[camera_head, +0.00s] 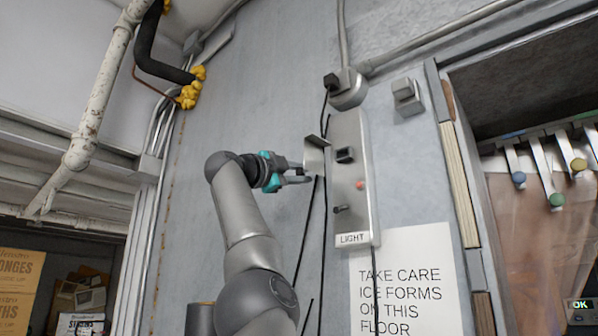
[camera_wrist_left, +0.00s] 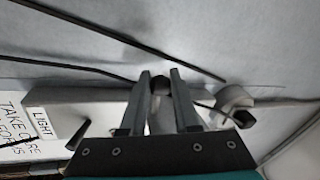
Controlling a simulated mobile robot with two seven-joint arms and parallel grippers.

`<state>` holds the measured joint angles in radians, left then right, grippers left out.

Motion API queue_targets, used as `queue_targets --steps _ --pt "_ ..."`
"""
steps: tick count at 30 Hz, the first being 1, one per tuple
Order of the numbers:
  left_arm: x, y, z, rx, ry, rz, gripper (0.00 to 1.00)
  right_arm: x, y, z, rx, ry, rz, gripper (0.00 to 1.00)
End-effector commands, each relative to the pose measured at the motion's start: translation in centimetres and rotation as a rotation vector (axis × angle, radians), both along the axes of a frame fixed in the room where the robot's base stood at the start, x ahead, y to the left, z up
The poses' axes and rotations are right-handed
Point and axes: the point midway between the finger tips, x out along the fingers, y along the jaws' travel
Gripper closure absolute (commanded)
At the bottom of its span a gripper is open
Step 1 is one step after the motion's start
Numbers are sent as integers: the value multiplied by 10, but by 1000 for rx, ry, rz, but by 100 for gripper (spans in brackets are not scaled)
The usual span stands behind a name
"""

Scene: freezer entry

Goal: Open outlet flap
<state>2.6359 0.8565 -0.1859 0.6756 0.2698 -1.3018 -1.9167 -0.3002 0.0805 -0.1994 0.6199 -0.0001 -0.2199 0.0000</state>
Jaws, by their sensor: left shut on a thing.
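A grey metal panel (camera_head: 351,215) with a LIGHT label is fixed to the wall. It carries a black outlet (camera_head: 345,155), a red light and a small toggle lever. The grey outlet flap (camera_head: 315,158) stands out to the left of the outlet, with the dark outlet face showing. My left gripper (camera_head: 305,173) reaches it from the left, its fingers at the flap and shut on it. In the left wrist view the two fingers (camera_wrist_left: 160,76) point at the panel, with a dark round part between their tips; the flap's edges are hard to make out there. My right gripper is not in view.
Black cables (camera_head: 307,235) hang beside the panel. A grey wall box (camera_head: 407,97) and a doorway with strip curtain (camera_head: 530,225) are on the right. A warning sign (camera_head: 405,285) is below. Pipes (camera_head: 100,100) and cartons (camera_head: 20,285) are at left.

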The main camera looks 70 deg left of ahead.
Motion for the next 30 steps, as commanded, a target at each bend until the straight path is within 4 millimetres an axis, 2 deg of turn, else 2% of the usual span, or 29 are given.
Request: queue_targets --steps 20,21,28,30 --pt "2 2 2 7 -7 -67 100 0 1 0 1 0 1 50" --pt "2 2 2 7 -7 -67 68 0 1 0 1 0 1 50" --pt "2 2 1 7 -5 -68 42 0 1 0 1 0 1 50" --pt "2 2 1 7 -5 -68 40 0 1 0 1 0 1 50"
